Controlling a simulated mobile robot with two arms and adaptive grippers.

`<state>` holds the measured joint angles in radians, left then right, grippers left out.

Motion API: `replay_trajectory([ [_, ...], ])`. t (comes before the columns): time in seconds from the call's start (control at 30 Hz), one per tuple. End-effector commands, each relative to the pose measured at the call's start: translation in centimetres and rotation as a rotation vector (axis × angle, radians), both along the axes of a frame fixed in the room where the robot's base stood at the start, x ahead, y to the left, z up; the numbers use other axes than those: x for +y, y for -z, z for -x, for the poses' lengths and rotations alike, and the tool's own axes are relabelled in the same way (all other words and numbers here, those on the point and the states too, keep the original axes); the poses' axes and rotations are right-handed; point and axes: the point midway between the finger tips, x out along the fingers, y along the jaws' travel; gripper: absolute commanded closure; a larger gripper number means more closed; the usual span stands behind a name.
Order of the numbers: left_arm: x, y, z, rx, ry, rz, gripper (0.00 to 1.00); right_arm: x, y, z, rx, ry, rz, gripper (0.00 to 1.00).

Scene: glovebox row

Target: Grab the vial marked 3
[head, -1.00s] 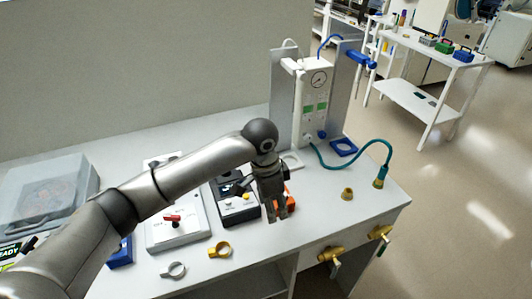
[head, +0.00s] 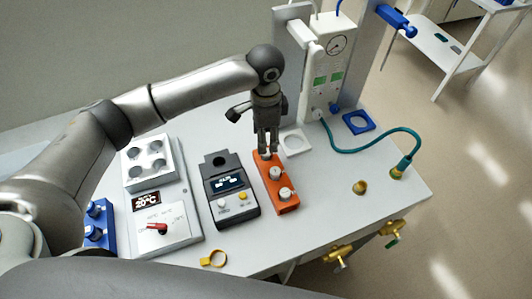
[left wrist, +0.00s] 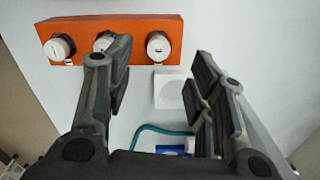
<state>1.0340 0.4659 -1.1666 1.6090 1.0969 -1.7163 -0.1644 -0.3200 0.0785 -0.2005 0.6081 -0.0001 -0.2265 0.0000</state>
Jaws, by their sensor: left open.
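An orange rack (head: 279,190) stands on the bench and holds three white-capped vials in a row; it also shows in the left wrist view (left wrist: 85,28). The near vial (head: 285,193) and middle vial (head: 275,172) show clearly in the head view; the far one is mostly hidden by my gripper. I cannot read a number on any vial. My left gripper (head: 268,150) is open and empty at the rack's far end. In the left wrist view, the right-hand vial (left wrist: 158,45) appears between its fingers, and the left finger partly covers the middle vial (left wrist: 104,42). My right gripper is out of view.
A black device (head: 231,192) stands left of the rack, with a white heater block (head: 163,198) farther left. A gas panel (head: 329,60) with a teal hose (head: 370,130) stands behind right. A yellow ring (head: 214,258) lies near the front edge.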

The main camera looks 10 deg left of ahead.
Motion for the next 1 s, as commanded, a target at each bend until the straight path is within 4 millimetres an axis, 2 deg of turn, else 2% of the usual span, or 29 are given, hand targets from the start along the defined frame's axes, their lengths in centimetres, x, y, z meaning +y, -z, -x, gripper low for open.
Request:
replay_trajectory([
  [0.17, -0.1, 1.2, 0.2, 0.002, 0.001, 0.000, 0.50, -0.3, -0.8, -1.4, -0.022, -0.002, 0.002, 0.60],
  [0.3, -0.3, 3.1, 0.5, 0.004, 0.000, -0.001, 0.50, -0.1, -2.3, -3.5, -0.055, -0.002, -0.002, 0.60],
  [0.4, -0.3, 4.7, 0.4, 0.003, -0.001, -0.001, 0.50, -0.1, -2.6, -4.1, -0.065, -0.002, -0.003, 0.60],
  [0.53, -0.3, 5.7, 0.4, 0.000, 0.001, -0.001, 0.50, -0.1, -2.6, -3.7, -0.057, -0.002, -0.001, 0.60],
  [0.73, -0.3, 5.9, 0.4, -0.001, 0.001, 0.001, 0.50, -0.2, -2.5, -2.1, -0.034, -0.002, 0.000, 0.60],
  [0.77, -0.3, 5.9, 0.4, -0.001, 0.001, 0.001, 0.51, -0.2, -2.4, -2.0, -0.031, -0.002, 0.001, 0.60],
  [1.0, -0.3, 5.8, 0.4, -0.001, 0.001, 0.001, 0.82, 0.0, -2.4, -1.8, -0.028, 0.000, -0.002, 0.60],
])
